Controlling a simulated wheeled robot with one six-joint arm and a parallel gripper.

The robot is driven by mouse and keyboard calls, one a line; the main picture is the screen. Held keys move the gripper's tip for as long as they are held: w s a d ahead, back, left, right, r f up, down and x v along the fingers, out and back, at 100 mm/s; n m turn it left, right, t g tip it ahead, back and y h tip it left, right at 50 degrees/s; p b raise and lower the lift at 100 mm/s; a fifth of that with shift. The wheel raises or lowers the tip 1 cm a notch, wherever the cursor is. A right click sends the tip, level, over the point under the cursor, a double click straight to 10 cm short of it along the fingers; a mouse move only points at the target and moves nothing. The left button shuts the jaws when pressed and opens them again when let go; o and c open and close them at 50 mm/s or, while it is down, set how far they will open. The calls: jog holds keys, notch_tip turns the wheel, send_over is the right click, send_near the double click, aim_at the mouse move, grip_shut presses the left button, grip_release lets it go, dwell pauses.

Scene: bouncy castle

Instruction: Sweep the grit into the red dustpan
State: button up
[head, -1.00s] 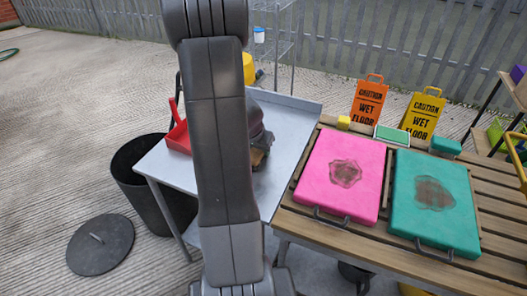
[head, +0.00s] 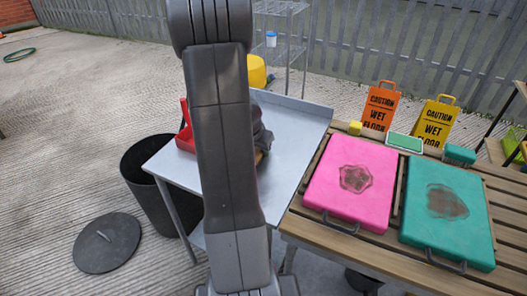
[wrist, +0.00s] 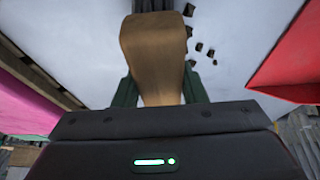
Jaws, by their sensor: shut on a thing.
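The red dustpan (head: 186,142) stands on the grey metal table, partly hidden behind my arm in the head view. Its red side also shows at the right of the wrist view (wrist: 290,62). My gripper (wrist: 160,92) is shut on the wooden handle of a brush (wrist: 155,45), with dark bristles beyond it. Several dark bits of grit (wrist: 198,46) lie on the pale table top, between the brush and the dustpan. In the head view my arm hides the grit and most of the brush.
The grey metal table (head: 300,112) adjoins a slatted wooden table (head: 385,250) with a pink pad (head: 350,205) and a green pad (head: 448,235), both stained. A black bin (head: 150,165) stands left of the metal table, its lid (head: 106,243) on the ground.

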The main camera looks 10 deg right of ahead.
jog(key=shift+w+a, duration=0.15)
jog(key=shift+a, duration=0.1)
jog(key=shift+w+a+b, duration=0.35)
jog(key=shift+w+a, duration=0.2)
jog(key=shift+a, duration=0.3)
jog(key=shift+w+a+b, duration=0.35)
jog(key=shift+w+a, duration=0.2)
jog(key=shift+a, duration=0.25)
jog(key=shift+w+a+b, duration=0.3)
jog(key=shift+w+a, duration=0.25)
jog(key=shift+a, duration=0.3)
jog(key=shift+w+a+b, duration=0.3)
jog(key=shift+w+a, duration=0.25)
jog(key=shift+a, duration=0.25)
jog(key=shift+w+a+b, duration=0.25)
jog(key=shift+w+a, duration=0.2)
jog(key=shift+a, duration=0.2)
jog(key=shift+w+a+b, duration=0.25)
jog(key=shift+w+a, duration=0.2)
jog(key=shift+a, duration=0.2)
jog(key=shift+r, duration=0.15)
